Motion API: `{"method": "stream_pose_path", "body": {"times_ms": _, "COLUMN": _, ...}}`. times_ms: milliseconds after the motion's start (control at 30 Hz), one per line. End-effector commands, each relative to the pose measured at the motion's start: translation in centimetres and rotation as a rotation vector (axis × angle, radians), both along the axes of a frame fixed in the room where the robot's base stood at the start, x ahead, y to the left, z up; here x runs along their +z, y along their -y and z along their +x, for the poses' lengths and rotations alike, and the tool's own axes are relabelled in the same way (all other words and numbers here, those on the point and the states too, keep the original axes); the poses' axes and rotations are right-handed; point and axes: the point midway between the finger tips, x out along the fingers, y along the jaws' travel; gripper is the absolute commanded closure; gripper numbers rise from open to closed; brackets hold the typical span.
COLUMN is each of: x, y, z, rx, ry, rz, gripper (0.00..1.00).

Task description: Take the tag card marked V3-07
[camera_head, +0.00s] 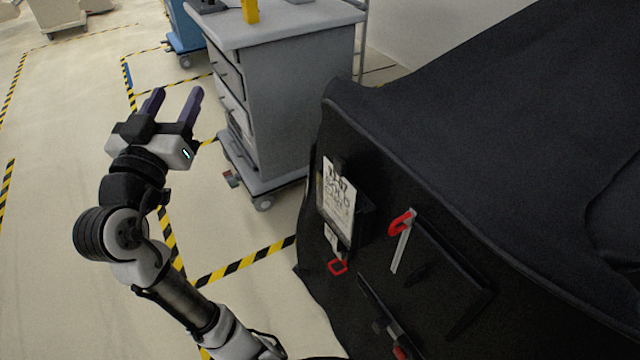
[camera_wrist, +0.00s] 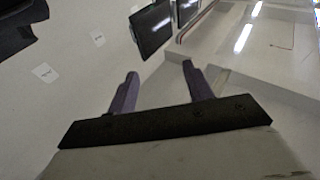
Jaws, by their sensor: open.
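A white card with dark handwritten-looking marks (camera_head: 338,196) sits in a dark holder on the side of the black covered cart (camera_head: 450,100), in the head view. Its text is too blurred to read surely as V3-07. A smaller white tag (camera_head: 333,240) with a red loop hangs just below it. My gripper (camera_head: 175,95) is open and empty, raised over the floor to the left of the card and well apart from it. The wrist view shows its two purple fingers (camera_wrist: 161,85) spread with nothing between them; neither card nor cart can be made out there.
A grey drawer cart (camera_head: 285,85) on wheels stands behind, between my gripper and the back wall. A red-handled item (camera_head: 402,235) and a flat black panel (camera_head: 445,275) are on the covered cart's side. Yellow-black floor tape (camera_head: 245,262) runs below my arm. Floor at left is clear.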

Motion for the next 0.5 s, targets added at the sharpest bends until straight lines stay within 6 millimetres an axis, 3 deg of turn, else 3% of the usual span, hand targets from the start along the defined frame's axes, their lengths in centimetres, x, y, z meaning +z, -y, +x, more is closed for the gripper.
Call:
{"method": "stream_pose_path", "body": {"times_ms": 100, "x": -2.6, "y": 5.2, "z": 0.7, "rx": -0.263, "ry": -0.173, "rz": 0.067, "gripper": 0.49}}
{"method": "stream_pose_path", "body": {"times_ms": 233, "x": -5.6, "y": 9.9, "z": -0.7, "rx": -0.528, "ry": -0.312, "rz": 0.171, "gripper": 0.49}}
{"method": "stream_pose_path", "body": {"times_ms": 333, "x": -7.4, "y": 12.2, "z": -2.3, "rx": -0.688, "ry": -0.384, "rz": 0.248, "gripper": 0.49}}
{"method": "stream_pose_path", "body": {"times_ms": 500, "x": -9.1, "y": 14.0, "z": -4.4, "rx": -0.845, "ry": -0.442, "rz": 0.335, "gripper": 0.49}}
